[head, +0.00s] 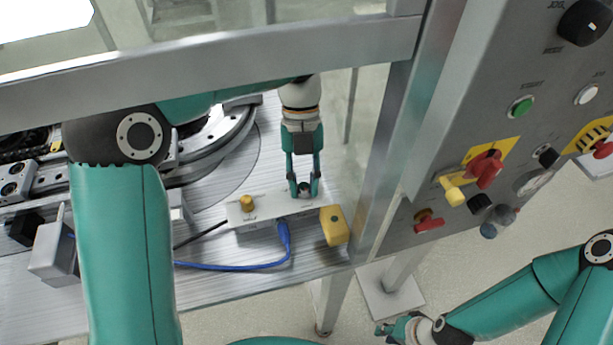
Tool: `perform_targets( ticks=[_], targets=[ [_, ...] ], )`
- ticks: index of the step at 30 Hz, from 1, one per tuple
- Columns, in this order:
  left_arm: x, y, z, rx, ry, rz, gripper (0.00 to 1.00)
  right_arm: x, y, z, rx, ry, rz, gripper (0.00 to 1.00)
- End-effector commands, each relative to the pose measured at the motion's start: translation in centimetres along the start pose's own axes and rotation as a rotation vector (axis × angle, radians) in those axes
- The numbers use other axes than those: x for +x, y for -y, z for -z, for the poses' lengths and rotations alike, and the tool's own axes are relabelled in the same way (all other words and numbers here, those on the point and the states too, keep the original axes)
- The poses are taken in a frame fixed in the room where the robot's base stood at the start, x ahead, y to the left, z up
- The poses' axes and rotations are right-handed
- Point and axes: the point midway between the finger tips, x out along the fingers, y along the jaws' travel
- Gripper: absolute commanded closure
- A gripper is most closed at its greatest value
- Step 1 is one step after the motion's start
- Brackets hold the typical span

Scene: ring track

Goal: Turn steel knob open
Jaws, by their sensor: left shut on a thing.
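A pale control block (273,217) lies on the metal table inside the machine frame. The steel knob (304,191) is at its right part and shows as a small dark round shape, largely hidden by the fingers. My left gripper (304,190) points down at the block and is shut on the steel knob, one finger on each side. A brass-yellow knob (247,203) stands apart on the block's left part. My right gripper (390,329) is low in the view, outside the frame and far from the block; its finger opening is too small to tell.
A blue cable (240,267) runs from the block's front. A yellow box (334,225) sits at its right end. A metal post (391,150) and a grey panel (470,130) with buttons and valves stand to the right. A frame beam (210,65) crosses above.

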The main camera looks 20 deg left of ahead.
Motion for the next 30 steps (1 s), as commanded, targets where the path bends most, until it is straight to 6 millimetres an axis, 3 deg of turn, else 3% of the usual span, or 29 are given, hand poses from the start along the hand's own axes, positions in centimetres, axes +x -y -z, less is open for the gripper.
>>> perform_targets(
  ticks=[14, 15, 18, 30],
  targets=[
    [-0.26, 0.11, -0.30, 0.013, 0.015, 0.001, 1.00, -0.15, 0.05, 0.00, 0.000, 0.000, 0.000, 0.75],
    [-0.26, 0.12, -0.31, 0.013, 0.015, 0.002, 0.68, -0.15, 0.05, 0.00, 0.000, 0.000, 0.000, 0.75],
    [-0.20, 0.11, -0.24, 0.013, 0.012, 0.000, 0.52, -0.15, 0.05, 0.00, 0.000, 0.000, 0.000, 0.75],
    [-0.44, 0.12, -0.12, 0.013, 0.005, -0.002, 0.50, -0.19, 0.06, 0.00, 0.000, 0.000, 0.000, 0.75]
  ],
)
